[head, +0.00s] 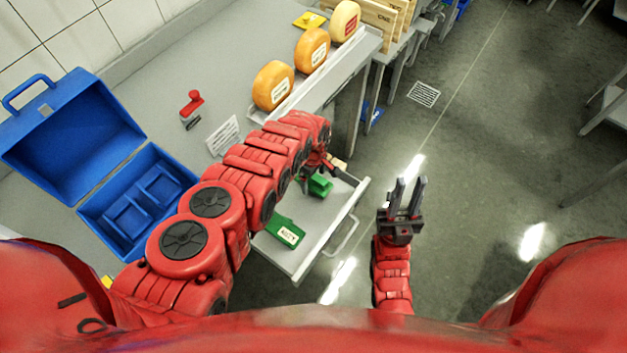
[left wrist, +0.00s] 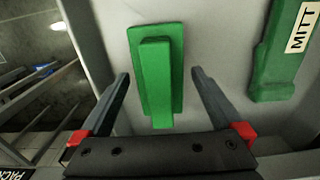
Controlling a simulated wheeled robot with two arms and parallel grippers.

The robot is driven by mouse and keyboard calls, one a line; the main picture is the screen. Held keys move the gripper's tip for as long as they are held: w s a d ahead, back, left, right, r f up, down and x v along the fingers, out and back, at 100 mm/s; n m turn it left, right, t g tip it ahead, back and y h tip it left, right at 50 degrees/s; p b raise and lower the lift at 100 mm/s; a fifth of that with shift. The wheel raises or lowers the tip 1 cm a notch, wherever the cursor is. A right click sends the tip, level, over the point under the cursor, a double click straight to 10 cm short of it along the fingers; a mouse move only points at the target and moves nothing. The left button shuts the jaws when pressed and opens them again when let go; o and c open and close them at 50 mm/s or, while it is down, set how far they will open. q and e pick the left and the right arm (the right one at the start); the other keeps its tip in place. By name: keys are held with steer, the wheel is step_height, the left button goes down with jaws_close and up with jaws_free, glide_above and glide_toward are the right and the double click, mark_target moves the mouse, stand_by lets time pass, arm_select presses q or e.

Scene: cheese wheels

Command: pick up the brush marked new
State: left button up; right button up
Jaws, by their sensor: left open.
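A green brush (head: 320,186) lies in the open drawer (head: 305,262). In the left wrist view this brush (left wrist: 157,75) lies between my open left fingers, its handle pointing toward the gripper; no marking shows on it. I cannot tell whether the fingers touch the drawer floor. My right gripper (head: 407,186) is open and empty, over the floor.
A blue toolbox (head: 75,135) stands open on the grey counter at left. Several cheese wheels (head: 312,50) stand in a row at the back. A red stamp (head: 192,103) and a white card (head: 223,135) lie on the counter.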

arm_select(q)
steer(key=shift+c, duration=0.2)
steer(key=c, duration=1.5)
steer(key=shift+r, duration=0.15)
steer(key=shift+w+d+r, duration=0.1)
steer(key=shift+w+r, duration=0.1)
steer(key=shift+r, duration=0.25)
steer(key=shift+s+r, duration=0.1)
steer(key=shift+r, duration=0.15)
step_height(320, 180, up, 6)
steer(key=b, duration=0.3)
steer(key=shift+r, duration=0.25)
steer(key=shift+r+b, duration=0.35)
steer(key=shift+r, duration=0.6)
